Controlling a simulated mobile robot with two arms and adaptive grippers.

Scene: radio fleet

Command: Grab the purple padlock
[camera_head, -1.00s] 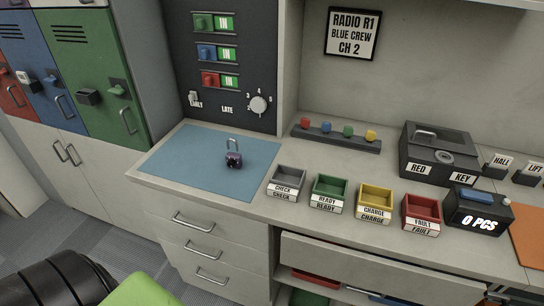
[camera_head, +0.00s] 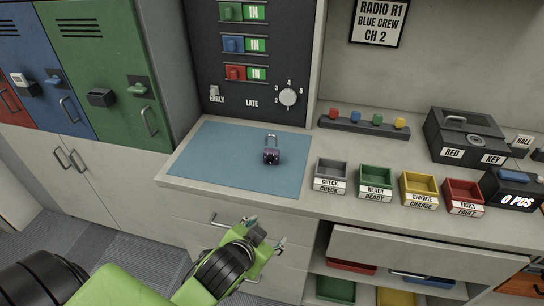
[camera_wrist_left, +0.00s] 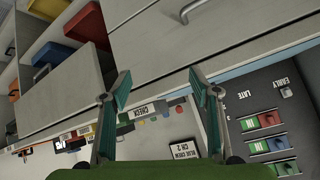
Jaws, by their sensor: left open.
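The purple padlock (camera_head: 271,156) stands upright on the blue mat (camera_head: 215,160) on the counter, its silver shackle up. My left gripper (camera_head: 265,236) is in front of the counter's drawers, below and in front of the padlock, apart from it. In the left wrist view my left gripper (camera_wrist_left: 160,88) has its fingers spread with nothing between them. The padlock is not visible in the left wrist view. My right gripper is not in view.
Grey, green, yellow and red bins (camera_head: 375,182) stand right of the mat. A black key box (camera_head: 465,137) is behind them. The mat around the padlock is clear.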

